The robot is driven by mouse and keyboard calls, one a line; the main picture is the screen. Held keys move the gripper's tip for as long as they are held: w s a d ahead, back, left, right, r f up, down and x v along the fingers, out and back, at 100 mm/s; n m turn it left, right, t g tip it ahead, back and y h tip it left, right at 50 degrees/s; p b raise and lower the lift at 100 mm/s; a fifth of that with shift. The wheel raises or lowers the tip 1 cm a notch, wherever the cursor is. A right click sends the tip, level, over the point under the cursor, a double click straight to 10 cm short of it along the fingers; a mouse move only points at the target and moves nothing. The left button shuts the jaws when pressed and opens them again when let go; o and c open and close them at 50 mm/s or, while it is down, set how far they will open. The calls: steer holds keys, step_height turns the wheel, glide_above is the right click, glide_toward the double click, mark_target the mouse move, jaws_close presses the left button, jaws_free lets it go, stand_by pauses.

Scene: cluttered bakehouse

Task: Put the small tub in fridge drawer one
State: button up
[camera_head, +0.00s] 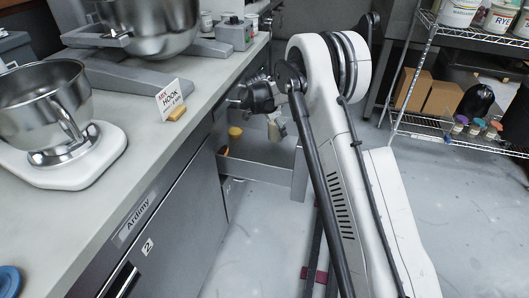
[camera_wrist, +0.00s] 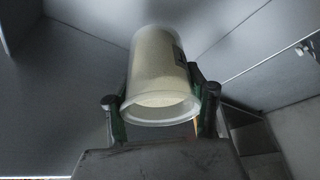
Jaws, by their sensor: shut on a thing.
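The small tub (camera_wrist: 160,70) is pale and translucent, with a dark label patch on its side. In the wrist view it sits between the two fingers of my gripper (camera_wrist: 160,112), which is shut on it. In the head view my gripper (camera_head: 262,98) is beside the counter, above an open grey drawer (camera_head: 262,174). A pale piece below the gripper (camera_head: 277,127) looks like the tub, held apart from the drawer floor. The open drawer's number is not visible. A closed front marked 2 (camera_head: 148,246) is nearer in the same unit.
A small yellow thing (camera_head: 235,132) is at the open drawer's left side. Mixers with a steel bowl (camera_head: 45,100) and a "hook" sign (camera_head: 172,98) stand on the counter (camera_head: 130,185). A wire shelf (camera_head: 460,140) is at the right. The floor beside the drawer is clear.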

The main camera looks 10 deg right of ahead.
step_height(320, 180, down, 9)
steer(key=shift+f+b, duration=0.1)
steer(key=shift+b, duration=1.15)
steer(key=shift+f, duration=0.2)
steer(key=o, duration=1.4)
